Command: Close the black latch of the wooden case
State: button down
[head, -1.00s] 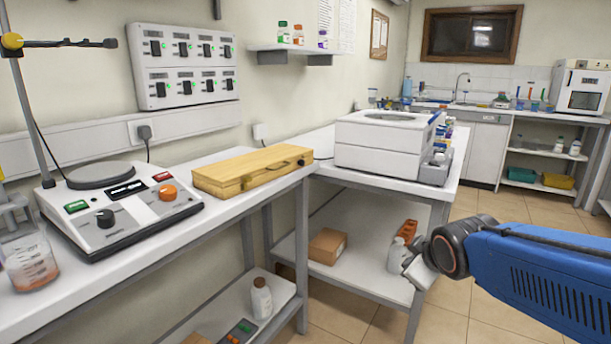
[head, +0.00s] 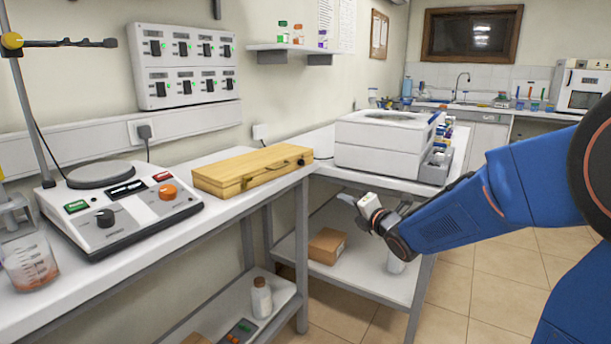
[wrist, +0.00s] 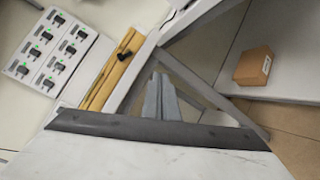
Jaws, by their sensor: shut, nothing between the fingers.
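The wooden case (head: 240,172) lies flat with its lid down on the white bench, at the right end of the bench in the head view. Its black latch (head: 301,161) is a small dark part at the case's right end; it is too small to tell its position. The wrist view shows the wooden case (wrist: 117,73) and the black latch (wrist: 125,55) beyond the fingers. My gripper (head: 346,199) is to the right of the case and lower, apart from it, in front of the bench. Its fingers (wrist: 160,97) are together and empty.
A hotplate stirrer (head: 125,205) stands left of the case. A white machine (head: 385,140) stands on the bench at the right. A cardboard box (head: 327,245) sits on the lower shelf. The bench legs and front edge are close to my gripper.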

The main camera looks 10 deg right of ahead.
aim_at(303, 163)
jog(key=w+a+n+y, duration=0.2)
jog(key=a+n+y, duration=0.4)
jog(key=n, duration=0.4)
jog(key=shift+w+a+f+y, duration=0.15)
jog(key=shift+w+f+y, duration=0.05)
jog(key=shift+f+y, duration=0.3)
jog(key=shift+w+a, duration=0.1)
jog(key=x, duration=0.8)
jog(key=shift+w+a+r, duration=0.1)
jog(key=shift+w+a, duration=0.15)
jog(key=shift+a, duration=0.1)
jog(key=r, duration=0.1)
jog(key=w+r, duration=0.1)
jog(key=shift+w+d+r, duration=0.2)
jog(key=shift+w+r, duration=0.1)
jog(key=shift+w+d+r, duration=0.2)
jog(key=shift+w+r, duration=0.1)
jog(key=shift+r, duration=0.25)
